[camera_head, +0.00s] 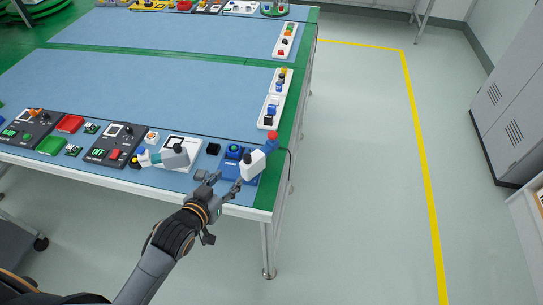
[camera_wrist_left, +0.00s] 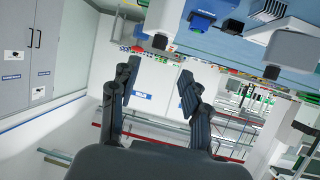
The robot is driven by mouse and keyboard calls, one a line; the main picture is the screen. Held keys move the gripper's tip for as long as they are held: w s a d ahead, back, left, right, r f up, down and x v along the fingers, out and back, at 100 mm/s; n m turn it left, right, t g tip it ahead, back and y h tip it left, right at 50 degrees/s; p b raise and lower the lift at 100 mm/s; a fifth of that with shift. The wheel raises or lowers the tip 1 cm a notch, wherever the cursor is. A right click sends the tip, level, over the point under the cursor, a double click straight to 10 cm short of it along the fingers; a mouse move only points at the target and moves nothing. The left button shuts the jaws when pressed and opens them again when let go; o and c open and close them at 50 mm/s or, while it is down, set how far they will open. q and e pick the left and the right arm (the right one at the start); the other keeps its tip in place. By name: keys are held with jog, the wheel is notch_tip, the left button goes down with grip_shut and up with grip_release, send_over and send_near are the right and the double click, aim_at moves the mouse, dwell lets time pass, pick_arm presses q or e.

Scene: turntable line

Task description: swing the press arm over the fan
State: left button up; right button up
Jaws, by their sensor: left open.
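The press arm (camera_head: 252,165) is a white block with a red end and a black knob, at the near right corner of the table. It sits beside a blue base (camera_head: 228,166) with a round blue-green part on top. I cannot tell surely which part is the fan. My left gripper (camera_head: 223,182) is open and empty, its fingers just in front of the blue base, one tip close to the white arm. In the left wrist view the open fingers (camera_wrist_left: 158,85) point toward the white arm (camera_wrist_left: 162,15) and a blue part (camera_wrist_left: 199,20). My right gripper is not seen.
A white panel (camera_head: 184,148) with a grey-white lever (camera_head: 168,157) lies left of the blue base. Control boxes (camera_head: 112,142) and a green block (camera_head: 51,146) line the near edge. White trays (camera_head: 273,110) stand along the right edge. The floor right of the table is clear.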

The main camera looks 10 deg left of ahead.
pick_arm(q)
send_near(246, 157)
jog(key=w, duration=0.2)
jog(key=x, duration=0.3)
jog(key=p+x, duration=0.1)
jog(key=x, duration=0.4)
jog(key=shift+w+d+f, duration=0.15)
jog(key=shift+d+f, duration=0.2)
jog(key=shift+f, duration=0.15)
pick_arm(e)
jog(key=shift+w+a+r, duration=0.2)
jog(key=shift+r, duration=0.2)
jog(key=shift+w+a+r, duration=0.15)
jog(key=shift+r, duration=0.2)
pick_arm(q)
jog(key=shift+c, duration=0.4)
grip_shut()
